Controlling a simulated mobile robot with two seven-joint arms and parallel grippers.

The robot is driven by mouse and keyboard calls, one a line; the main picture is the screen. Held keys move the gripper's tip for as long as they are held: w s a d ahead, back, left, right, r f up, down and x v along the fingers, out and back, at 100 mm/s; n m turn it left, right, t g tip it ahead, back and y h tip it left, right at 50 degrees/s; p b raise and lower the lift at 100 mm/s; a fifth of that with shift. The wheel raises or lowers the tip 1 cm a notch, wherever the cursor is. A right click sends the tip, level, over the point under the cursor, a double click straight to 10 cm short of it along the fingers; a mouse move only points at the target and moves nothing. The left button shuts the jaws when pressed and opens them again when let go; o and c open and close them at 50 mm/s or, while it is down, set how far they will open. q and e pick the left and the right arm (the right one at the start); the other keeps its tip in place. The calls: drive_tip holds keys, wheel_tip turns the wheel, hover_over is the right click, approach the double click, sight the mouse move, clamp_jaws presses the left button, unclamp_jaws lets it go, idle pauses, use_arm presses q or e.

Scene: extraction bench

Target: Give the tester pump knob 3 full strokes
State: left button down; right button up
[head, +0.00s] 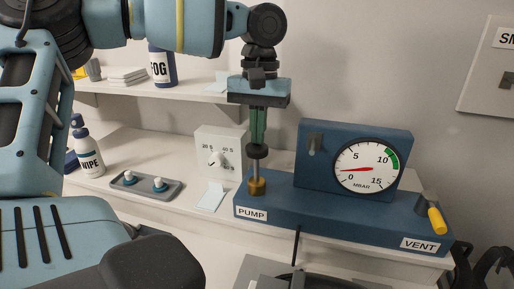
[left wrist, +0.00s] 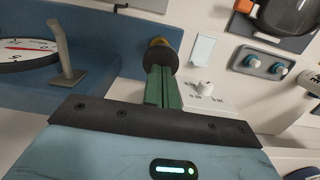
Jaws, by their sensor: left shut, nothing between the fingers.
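The tester is a blue unit (head: 310,212) on the bench, with a PUMP label at its left end. The black pump knob (head: 257,151) stands on a thin rod above a brass collar (head: 257,187). My left gripper (head: 258,142) points straight down over the knob, its green fingers shut and empty. The tips are at the knob's top; I cannot tell whether they touch. In the left wrist view the knob (left wrist: 163,59) shows just beyond the fingers (left wrist: 160,75). The gauge (head: 367,167) has its red needle pointing left, below the 5. My right gripper is not in view.
A yellow-handled VENT valve (head: 436,220) is at the tester's right end. A white timer box (head: 219,151) stands behind and left of the knob. A grey tray (head: 146,187) and a WIPE bottle (head: 88,150) are further left. A shelf (head: 120,91) runs above.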

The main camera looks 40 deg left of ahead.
sight(258, 153)
use_arm(q)
drive_tip(key=shift+f, duration=0.1)
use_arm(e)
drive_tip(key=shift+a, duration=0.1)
